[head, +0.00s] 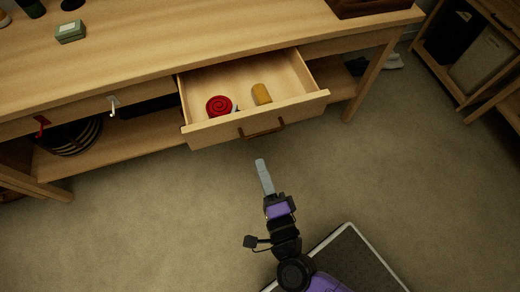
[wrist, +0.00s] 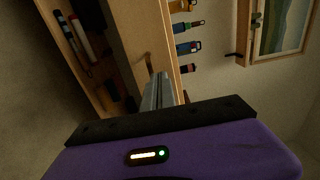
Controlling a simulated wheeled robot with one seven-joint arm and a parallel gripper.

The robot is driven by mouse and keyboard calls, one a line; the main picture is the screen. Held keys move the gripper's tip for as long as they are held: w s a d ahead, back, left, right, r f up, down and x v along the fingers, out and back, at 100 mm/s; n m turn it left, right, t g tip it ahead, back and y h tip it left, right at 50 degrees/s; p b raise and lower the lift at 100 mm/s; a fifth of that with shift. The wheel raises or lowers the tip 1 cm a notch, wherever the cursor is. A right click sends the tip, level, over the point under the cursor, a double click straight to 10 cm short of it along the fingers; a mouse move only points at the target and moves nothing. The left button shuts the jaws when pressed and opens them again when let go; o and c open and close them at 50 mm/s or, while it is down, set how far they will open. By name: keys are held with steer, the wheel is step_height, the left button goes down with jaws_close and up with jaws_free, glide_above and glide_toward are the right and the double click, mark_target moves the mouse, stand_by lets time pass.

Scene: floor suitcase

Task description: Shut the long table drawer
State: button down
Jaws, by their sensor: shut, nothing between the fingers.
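The long wooden table (head: 150,62) fills the upper part of the head view. Its drawer (head: 212,132) is pulled well out, with a brown bar handle (head: 262,130) on the front. A red spiral item (head: 219,106) and a yellow-orange item (head: 261,94) lie inside. My gripper (head: 261,165) is shut and empty, in front of the drawer and apart from the handle in the head view. In the wrist view, the shut fingers (wrist: 158,88) point towards a wooden panel with a handle (wrist: 148,62); whether they touch it cannot be told.
A lower shelf (head: 100,153) under the table holds a striped bowl (head: 75,136). A green box (head: 70,32) sits on top. A wooden shelf unit (head: 470,95) stands at right. Carpet in front is clear.

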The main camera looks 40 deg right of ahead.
mark_target(245, 122)
steer(key=x, duration=1.1)
steer(key=shift+w+d, duration=0.1)
steer(key=shift+w, duration=0.25)
steer(key=shift+w+d+p, duration=0.15)
steer(key=shift+w+p, duration=0.15)
steer(key=shift+w, duration=0.1)
steer(key=b+x, duration=0.1)
steer(key=x, duration=2.1)
steer(key=shift+w+f, duration=0.15)
steer(key=shift+w, duration=0.1)
steer(key=shift+w+d+r, duration=0.2)
steer(key=shift+w+d, duration=0.05)
steer(key=shift+w, duration=0.25)
steer(key=shift+b, duration=0.3)
